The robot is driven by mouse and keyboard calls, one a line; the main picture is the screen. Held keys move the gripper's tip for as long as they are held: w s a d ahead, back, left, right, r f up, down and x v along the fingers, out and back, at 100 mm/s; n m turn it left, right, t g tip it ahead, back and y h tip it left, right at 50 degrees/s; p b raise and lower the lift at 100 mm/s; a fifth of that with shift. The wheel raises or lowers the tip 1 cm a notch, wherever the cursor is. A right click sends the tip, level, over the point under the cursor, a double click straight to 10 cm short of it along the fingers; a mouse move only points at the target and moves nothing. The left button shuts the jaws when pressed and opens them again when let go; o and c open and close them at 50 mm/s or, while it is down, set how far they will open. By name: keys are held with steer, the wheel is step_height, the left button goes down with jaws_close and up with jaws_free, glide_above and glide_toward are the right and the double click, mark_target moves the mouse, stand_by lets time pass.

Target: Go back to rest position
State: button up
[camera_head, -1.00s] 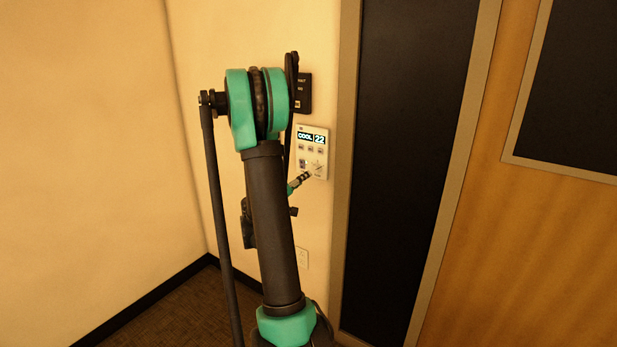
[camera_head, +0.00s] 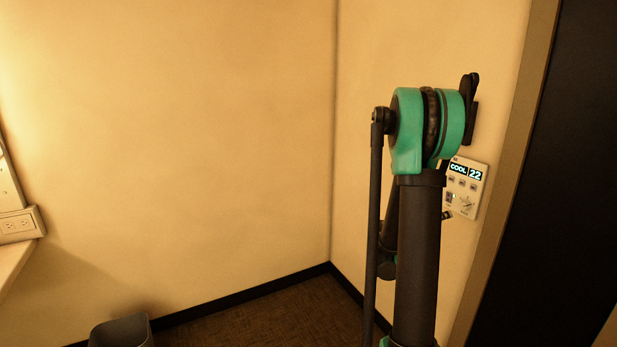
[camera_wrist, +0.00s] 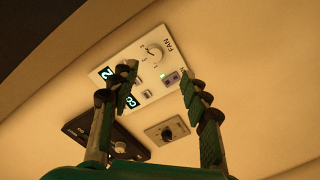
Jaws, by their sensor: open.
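My gripper (camera_wrist: 158,82) shows in the wrist view with its two green and black fingers spread apart and nothing between them. Beyond the fingertips is a white wall control panel (camera_wrist: 150,62) with a fan knob, buttons and a lit display, partly covered by the left finger. In the head view the same panel (camera_head: 467,188) reads COOL 22 and stands to the right of my arm. My gripper is mostly hidden behind the arm in the head view.
In the wrist view a dark plate (camera_wrist: 100,138) and a small plate with a knob (camera_wrist: 167,132) are on the wall. In the head view a dark door panel (camera_head: 560,180) is at right, a grey bin (camera_head: 120,331) and an outlet box (camera_head: 18,225) at left. Floor (camera_head: 275,312) shows near the corner.

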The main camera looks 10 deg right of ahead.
steer(key=s+a+f+n+y, duration=0.1)
steer(key=s+a+f+y, duration=0.3)
steer(key=s+a, duration=0.3)
steer(key=s+a+f+n+g+y, duration=0.1)
steer(key=s+a+f+y, duration=0.4)
steer(key=a, duration=0.9)
steer(key=s+a+f+n+g+y, duration=0.1)
steer(key=s+a+f+n+y, duration=0.1)
steer(key=s+a+f+y, duration=0.2)
steer(key=s+a+y, duration=0.3)
steer(key=s+a, duration=0.3)
steer(key=shift+s+a+f, duration=0.2)
steer(key=shift+s+a, duration=0.1)
steer(key=shift+a, duration=0.05)
